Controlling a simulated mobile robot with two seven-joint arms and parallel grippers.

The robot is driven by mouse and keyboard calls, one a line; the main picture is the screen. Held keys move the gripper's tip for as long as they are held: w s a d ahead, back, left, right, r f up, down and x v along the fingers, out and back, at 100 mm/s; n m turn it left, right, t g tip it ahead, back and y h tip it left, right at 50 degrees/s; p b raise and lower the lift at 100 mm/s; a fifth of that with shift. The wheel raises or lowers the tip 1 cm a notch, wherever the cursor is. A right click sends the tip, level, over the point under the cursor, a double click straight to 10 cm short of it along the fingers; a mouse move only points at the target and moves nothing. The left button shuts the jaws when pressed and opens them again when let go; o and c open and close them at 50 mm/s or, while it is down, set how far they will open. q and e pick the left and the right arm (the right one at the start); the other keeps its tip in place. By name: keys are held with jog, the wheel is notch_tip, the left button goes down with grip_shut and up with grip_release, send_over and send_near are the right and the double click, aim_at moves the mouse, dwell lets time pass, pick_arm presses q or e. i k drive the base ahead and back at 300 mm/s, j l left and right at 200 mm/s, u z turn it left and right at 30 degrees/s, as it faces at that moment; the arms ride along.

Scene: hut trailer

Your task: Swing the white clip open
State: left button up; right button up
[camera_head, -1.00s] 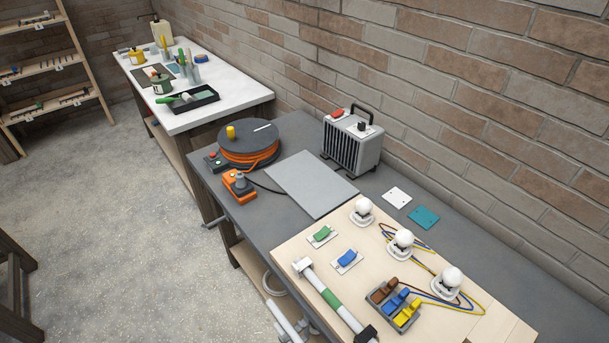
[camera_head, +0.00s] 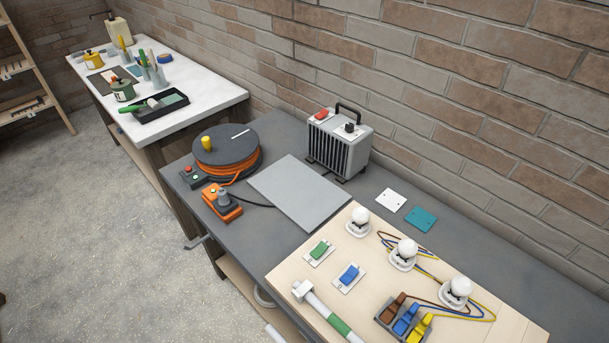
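A white clip-like piece (camera_head: 303,290) sits at the upper end of a white tube with a green band (camera_head: 339,326) on the pale wooden board (camera_head: 285,272). I cannot tell for sure that this piece is the white clip, or whether it is open or closed. The tube's lower end is cut off by the bottom edge of the view. Neither of my grippers is in view.
The board also carries a green switch (camera_head: 319,251), a blue switch (camera_head: 348,275), several white bulbs and brown, blue and yellow lever connectors (camera_head: 407,319).

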aim_at(304, 287)
jog(key=i+j+z, duration=0.2)
jog(key=z, duration=0.25)
jog(key=i+j+z, duration=0.1)
jog(key=j+z, duration=0.35)
jog(key=i+j+z, duration=0.1)
jog(key=j+z, duration=0.55)
jog(key=z, duration=0.2)
jog(key=j+z, duration=0.9)
jog(key=k+l, duration=0.05)
jog(key=l, duration=0.1)
